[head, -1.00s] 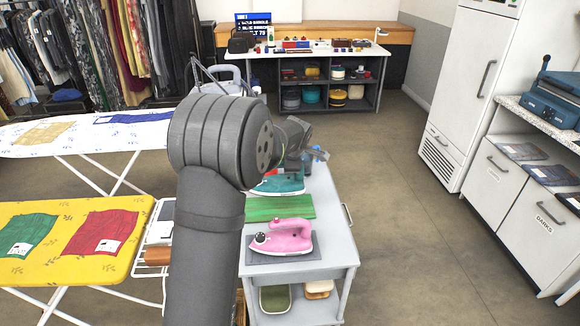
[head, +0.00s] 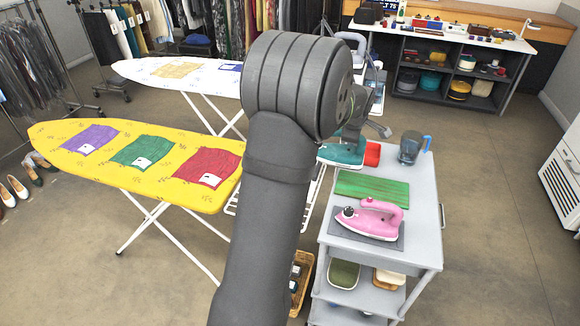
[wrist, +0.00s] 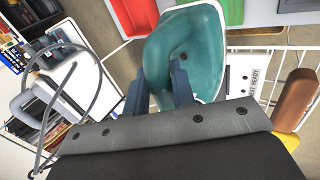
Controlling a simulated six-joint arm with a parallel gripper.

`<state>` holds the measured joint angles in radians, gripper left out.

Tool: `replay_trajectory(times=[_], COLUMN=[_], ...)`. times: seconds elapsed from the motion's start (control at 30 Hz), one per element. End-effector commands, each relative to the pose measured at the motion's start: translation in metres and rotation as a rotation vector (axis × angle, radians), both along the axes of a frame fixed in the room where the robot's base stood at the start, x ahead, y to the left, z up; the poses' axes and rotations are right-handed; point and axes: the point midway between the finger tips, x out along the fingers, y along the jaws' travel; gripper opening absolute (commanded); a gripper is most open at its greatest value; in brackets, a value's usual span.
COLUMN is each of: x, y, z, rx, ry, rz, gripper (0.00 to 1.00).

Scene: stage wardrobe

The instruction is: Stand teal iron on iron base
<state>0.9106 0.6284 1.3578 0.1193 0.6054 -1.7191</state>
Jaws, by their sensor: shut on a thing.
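The teal iron (head: 343,154) shows in the head view at the left back of the grey cart, partly hidden by my arm. In the wrist view the teal iron (wrist: 206,45) fills the space ahead of my gripper (wrist: 160,88), whose two fingers are shut around its handle. In the head view my gripper is mostly hidden behind my arm. A pink iron (head: 370,219) stands on a grey pad (head: 392,241) at the cart front.
The grey cart (head: 425,225) also holds a green board (head: 373,187), a red item (head: 372,154) and a dark pitcher (head: 409,149). A white wire rack (wrist: 262,62) is beside the iron. The yellow ironing board (head: 70,152) stands left. Floor right is clear.

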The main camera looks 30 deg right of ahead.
Motion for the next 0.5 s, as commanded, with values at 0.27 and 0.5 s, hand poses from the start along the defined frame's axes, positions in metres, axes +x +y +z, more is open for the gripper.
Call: replay_trajectory(times=[0.27,0.5], x=[0.033,0.069], y=[0.050,0.068], z=[0.010,-0.013], rx=[-0.008,-0.006], ry=[-0.009,-0.008], rz=[0.002,0.004], gripper=[0.00,0.00])
